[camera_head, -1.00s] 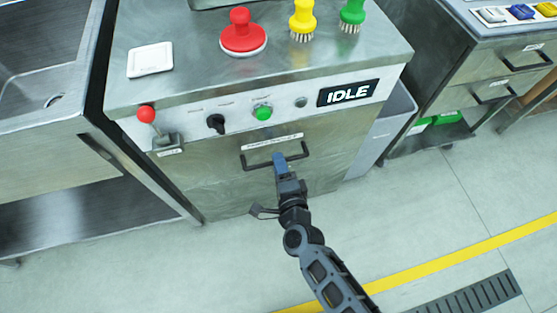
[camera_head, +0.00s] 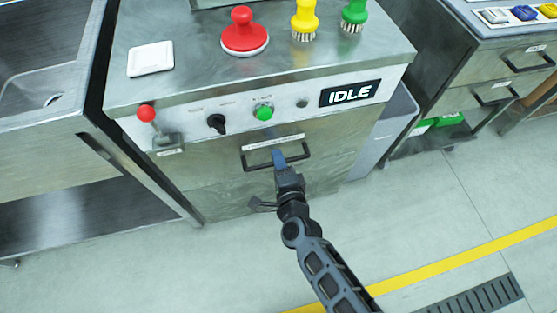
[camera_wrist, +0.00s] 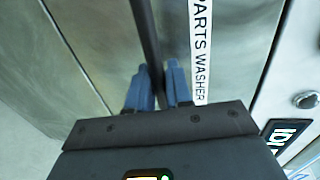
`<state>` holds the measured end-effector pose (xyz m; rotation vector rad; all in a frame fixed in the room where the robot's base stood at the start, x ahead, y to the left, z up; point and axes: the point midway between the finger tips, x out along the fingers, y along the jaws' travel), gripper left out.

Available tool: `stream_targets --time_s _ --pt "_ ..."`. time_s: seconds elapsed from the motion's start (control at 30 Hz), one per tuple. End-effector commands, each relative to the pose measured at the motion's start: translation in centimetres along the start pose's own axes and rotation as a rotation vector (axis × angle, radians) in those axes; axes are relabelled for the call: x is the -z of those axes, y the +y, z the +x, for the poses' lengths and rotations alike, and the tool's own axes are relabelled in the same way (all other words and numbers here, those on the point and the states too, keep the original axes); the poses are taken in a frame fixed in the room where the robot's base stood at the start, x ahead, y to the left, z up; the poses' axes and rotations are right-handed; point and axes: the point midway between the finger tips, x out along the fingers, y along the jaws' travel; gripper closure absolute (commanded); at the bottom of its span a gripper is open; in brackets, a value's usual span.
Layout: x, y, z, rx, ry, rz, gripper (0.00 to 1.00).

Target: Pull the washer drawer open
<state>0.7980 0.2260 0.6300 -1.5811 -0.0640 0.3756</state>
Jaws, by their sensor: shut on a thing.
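The washer drawer (camera_head: 215,180) is the steel front below the control panel. It looks flush with the cabinet in the head view. Its dark bar handle (camera_head: 296,157) runs across the upper part of the front. My gripper (camera_head: 278,158) is at the middle of this handle. In the wrist view the handle (camera_wrist: 146,30) runs down between the blue fingers of my gripper (camera_wrist: 160,80), which are shut on it. A white label reading PARTS WASHER (camera_wrist: 200,50) lies beside the handle.
Above the drawer are a red-knobbed lever (camera_head: 147,115), a black knob (camera_head: 216,122), a green button (camera_head: 263,111) and an IDLE display (camera_head: 349,93). A sink bench (camera_head: 50,150) stands left. A grey bin (camera_head: 392,125) stands right. Floor in front is clear.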

Motion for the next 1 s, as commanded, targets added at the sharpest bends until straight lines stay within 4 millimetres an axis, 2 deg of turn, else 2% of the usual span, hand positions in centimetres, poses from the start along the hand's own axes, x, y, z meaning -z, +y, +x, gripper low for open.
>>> stream_targets --time_s 0.37,0.57,0.77,1.0 --pt "0.0 0.1 -0.1 -0.001 0.0 0.0 1.0" --pt "0.1 0.4 -1.9 -0.004 0.0 -0.001 1.0" --pt "0.1 1.4 -6.7 -0.006 0.0 -0.001 1.0" --pt "0.1 3.2 -14.7 -0.007 0.001 0.0 1.0"
